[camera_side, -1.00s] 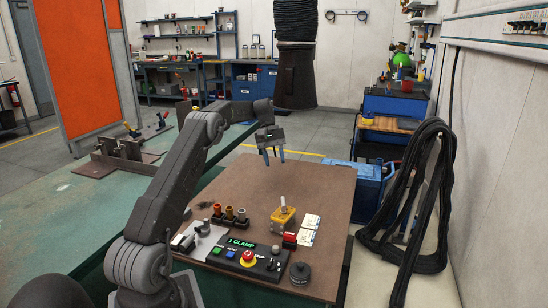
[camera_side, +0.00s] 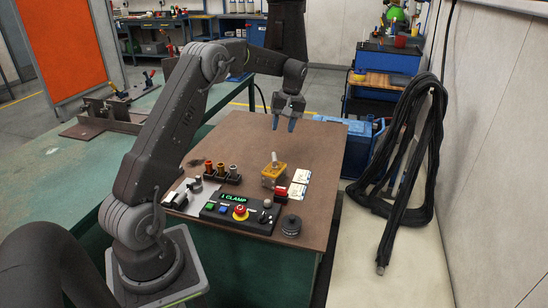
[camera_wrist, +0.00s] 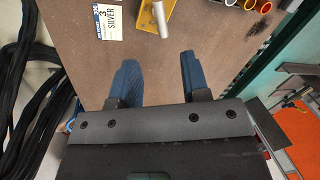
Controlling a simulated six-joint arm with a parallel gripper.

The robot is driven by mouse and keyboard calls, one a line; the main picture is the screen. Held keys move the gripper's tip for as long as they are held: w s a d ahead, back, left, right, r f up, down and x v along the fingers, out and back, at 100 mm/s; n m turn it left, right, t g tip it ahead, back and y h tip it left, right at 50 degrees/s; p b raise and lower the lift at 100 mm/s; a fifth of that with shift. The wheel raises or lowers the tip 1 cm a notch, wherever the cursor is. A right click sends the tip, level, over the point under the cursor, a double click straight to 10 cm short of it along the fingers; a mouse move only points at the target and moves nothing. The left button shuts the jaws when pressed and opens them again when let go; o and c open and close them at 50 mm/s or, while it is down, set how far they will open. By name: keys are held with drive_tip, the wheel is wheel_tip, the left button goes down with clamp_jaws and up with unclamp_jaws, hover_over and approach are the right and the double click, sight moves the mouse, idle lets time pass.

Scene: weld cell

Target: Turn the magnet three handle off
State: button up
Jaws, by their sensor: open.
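A yellow block with a silver handle (camera_side: 274,172) stands on the brown work table, right of the middle; I take it to be the magnet. In the wrist view its yellow body (camera_wrist: 146,24) and silver handle (camera_wrist: 161,18) show at the top edge, partly cut off. A white tag reading 3 SILVER (camera_wrist: 107,22) lies beside it. My gripper (camera_side: 284,122) is open and empty, above the table and behind the magnet in the side view. Its blue fingertips (camera_wrist: 158,65) are apart with bare table between them.
A control box (camera_side: 237,211) with a red button and a screen reading 1 CLAMP stands at the table's front. Coloured cups (camera_side: 221,172), a red block (camera_side: 281,195) and a dark round knob (camera_side: 291,225) stand nearby. Black cables (camera_side: 410,160) hang at right. The table's back is clear.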

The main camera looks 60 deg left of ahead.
sight(275, 158)
drive_tip(key=f, duration=0.4)
drive_tip(key=s+f, duration=0.1)
drive_tip(key=f, duration=0.3)
drive_tip(key=s+a+f, duration=0.1)
drive_tip(key=f, duration=0.4)
drive_tip(key=shift+s, duration=0.2)
drive_tip(key=shift+a, duration=0.1)
clamp_jaws()
